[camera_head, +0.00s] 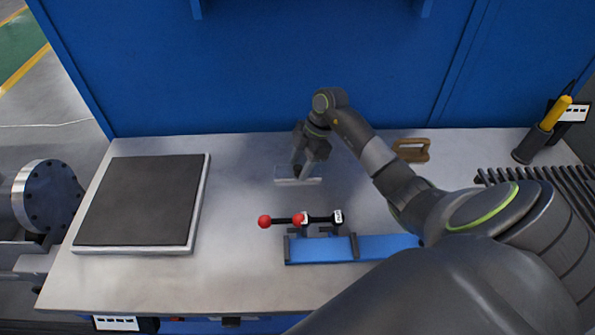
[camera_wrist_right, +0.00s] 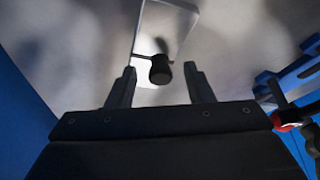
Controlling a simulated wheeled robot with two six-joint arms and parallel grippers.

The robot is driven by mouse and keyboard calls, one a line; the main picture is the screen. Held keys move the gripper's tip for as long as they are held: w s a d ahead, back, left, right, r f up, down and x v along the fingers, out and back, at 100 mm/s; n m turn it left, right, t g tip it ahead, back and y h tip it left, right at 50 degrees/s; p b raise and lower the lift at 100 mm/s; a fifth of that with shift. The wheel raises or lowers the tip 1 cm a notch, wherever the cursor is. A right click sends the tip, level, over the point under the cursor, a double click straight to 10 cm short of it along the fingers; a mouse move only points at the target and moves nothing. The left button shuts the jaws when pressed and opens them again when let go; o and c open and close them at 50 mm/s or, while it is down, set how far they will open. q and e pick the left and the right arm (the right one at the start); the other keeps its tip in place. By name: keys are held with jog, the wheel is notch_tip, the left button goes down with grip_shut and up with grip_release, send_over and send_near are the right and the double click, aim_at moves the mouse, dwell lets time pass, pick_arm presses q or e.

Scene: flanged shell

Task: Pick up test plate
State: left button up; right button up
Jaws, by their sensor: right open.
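The test plate appears to be the flat grey metal plate (camera_head: 286,180) lying on the bench near the back middle. It also shows in the right wrist view (camera_wrist_right: 176,28), with a dark upright knob (camera_wrist_right: 160,70) on it. My right gripper (camera_head: 303,168) is over the plate, pointing down, and hides part of it. In the right wrist view the right gripper's fingers (camera_wrist_right: 160,83) are open, one on each side of the knob, with gaps showing. I cannot tell how far the fingertips are above the plate. My left gripper is not in view.
A blue fixture (camera_head: 322,250) with red-knobbed toggle clamps (camera_head: 298,220) stands in front of the plate. A dark square pad (camera_head: 140,200) lies at left. A brown handled block (camera_head: 411,150), a slatted rack (camera_head: 545,180) and a holder with a yellow-handled tool (camera_head: 540,138) are at right. The blue wall (camera_head: 270,70) stands behind.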

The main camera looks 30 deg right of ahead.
grip_shut()
jog(key=shift+r, duration=0.1)
dwell(0.3)
